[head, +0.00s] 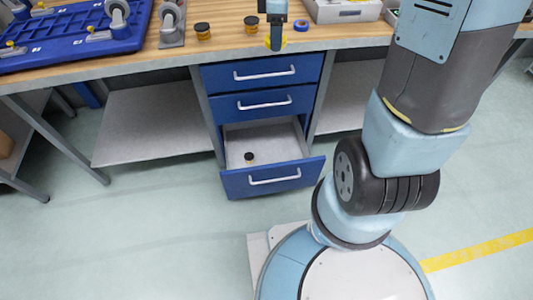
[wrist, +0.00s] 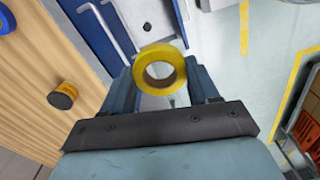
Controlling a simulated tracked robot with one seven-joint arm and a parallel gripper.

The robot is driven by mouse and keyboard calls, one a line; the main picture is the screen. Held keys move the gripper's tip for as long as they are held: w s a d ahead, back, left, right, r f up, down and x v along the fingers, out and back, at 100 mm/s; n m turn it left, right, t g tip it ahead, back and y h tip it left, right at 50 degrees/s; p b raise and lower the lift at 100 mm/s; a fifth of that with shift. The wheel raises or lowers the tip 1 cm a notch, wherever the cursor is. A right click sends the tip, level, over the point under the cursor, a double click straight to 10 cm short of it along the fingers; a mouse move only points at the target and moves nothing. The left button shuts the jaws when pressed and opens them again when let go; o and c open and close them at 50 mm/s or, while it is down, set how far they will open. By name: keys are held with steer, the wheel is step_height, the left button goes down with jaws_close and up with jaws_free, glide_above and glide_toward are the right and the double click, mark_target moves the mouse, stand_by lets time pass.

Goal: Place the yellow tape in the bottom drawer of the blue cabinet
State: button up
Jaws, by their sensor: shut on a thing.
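The yellow tape (wrist: 182,72) is a ring held between the two fingers of my gripper (wrist: 160,72) in the wrist view. In the head view, my gripper (head: 276,42) points down near the front edge of the bench, above the cabinet, with a bit of yellow tape (head: 284,43) showing behind the fingers. The blue cabinet (head: 264,72) is under the bench. The two upper drawers are shut.
On the wooden bench (head: 350,33) are two dark-lidded amber cylinders (head: 203,31) (head: 251,25), a blue tape roll (head: 301,25), a white bin (head: 345,10), a metal caster (head: 172,22) and a large blue board (head: 75,38). The floor before the drawer is clear.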

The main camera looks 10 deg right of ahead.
steer(key=w+a+f+m, duration=0.1)
steer(key=a+f+m, duration=0.2)
steer(key=f+m, duration=0.85)
steer(key=w+a+f+m, duration=0.1)
steer(key=a+f+m, duration=0.1)
steer(key=f+m, duration=0.9)
steer(key=a+f+m, duration=0.3)
steer(key=f+m, duration=0.3)
steer(key=f, duration=0.9)
steer(key=shift+w+d+f+m, duration=0.8)
steer(key=shift+d+f, duration=1.95)
steer(key=shift+f, duration=4.2)
steer(key=shift+w+d+f+m, duration=0.8)
steer(key=shift+d+f, duration=1.95)
steer(key=shift+f, duration=4.2)
steer(key=shift+w+d+f+m, duration=0.8)
steer(key=shift+d+f, duration=1.95)
steer(key=shift+f, duration=4.2)
steer(key=shift+s+m, duration=0.25)
steer(key=o, duration=1.1)
steer(key=shift+f, duration=0.1)
